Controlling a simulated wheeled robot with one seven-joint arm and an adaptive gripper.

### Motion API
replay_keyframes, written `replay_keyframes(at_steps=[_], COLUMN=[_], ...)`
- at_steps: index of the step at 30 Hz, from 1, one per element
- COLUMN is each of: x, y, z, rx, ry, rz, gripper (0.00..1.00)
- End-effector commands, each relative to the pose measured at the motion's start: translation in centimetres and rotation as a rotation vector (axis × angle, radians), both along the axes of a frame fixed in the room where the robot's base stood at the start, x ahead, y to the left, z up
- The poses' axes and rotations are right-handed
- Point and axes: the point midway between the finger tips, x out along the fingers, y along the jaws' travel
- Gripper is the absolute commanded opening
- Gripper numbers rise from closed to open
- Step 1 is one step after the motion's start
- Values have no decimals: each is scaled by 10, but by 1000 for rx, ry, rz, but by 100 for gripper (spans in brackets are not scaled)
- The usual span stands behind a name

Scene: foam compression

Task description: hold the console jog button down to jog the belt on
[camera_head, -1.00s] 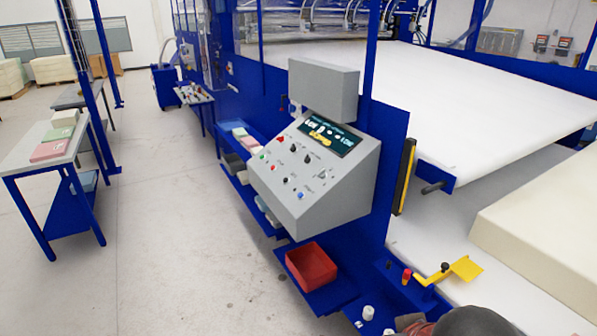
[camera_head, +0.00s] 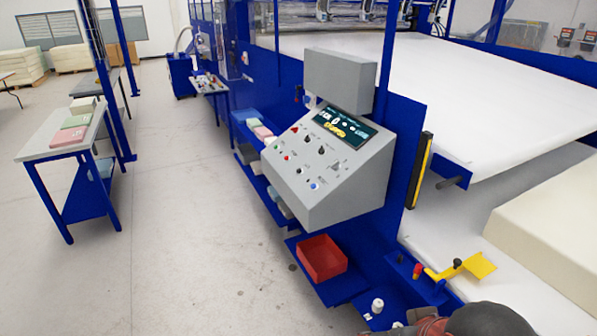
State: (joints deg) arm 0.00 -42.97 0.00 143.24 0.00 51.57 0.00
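The grey console (camera_head: 345,195) has a sloped face with a dark lit display (camera_head: 341,127). Several small buttons and knobs sit on that face, including a red one (camera_head: 295,129) at the upper left and a blue one (camera_head: 313,186) near the lower edge. The labels are too small to read, so I cannot tell which is the jog button. Nothing touches the console face. A dark rounded part, which looks like my arm (camera_head: 488,320), shows at the bottom edge, below and right of the console. My gripper's fingers are not in view.
The white belt (camera_head: 450,85) runs behind the console, with a cream foam block (camera_head: 555,230) at the right. A red bin (camera_head: 321,258) sits below the console. A yellow bracket (camera_head: 478,265) juts out near my arm. The floor (camera_head: 190,220) left of the console is clear.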

Motion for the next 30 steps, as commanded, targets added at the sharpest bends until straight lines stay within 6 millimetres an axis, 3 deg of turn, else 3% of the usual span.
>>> replay_keyframes(at_steps=[30], x=[0], y=[0], z=[0], rx=[0], ry=[0], rz=[0], gripper=[10])
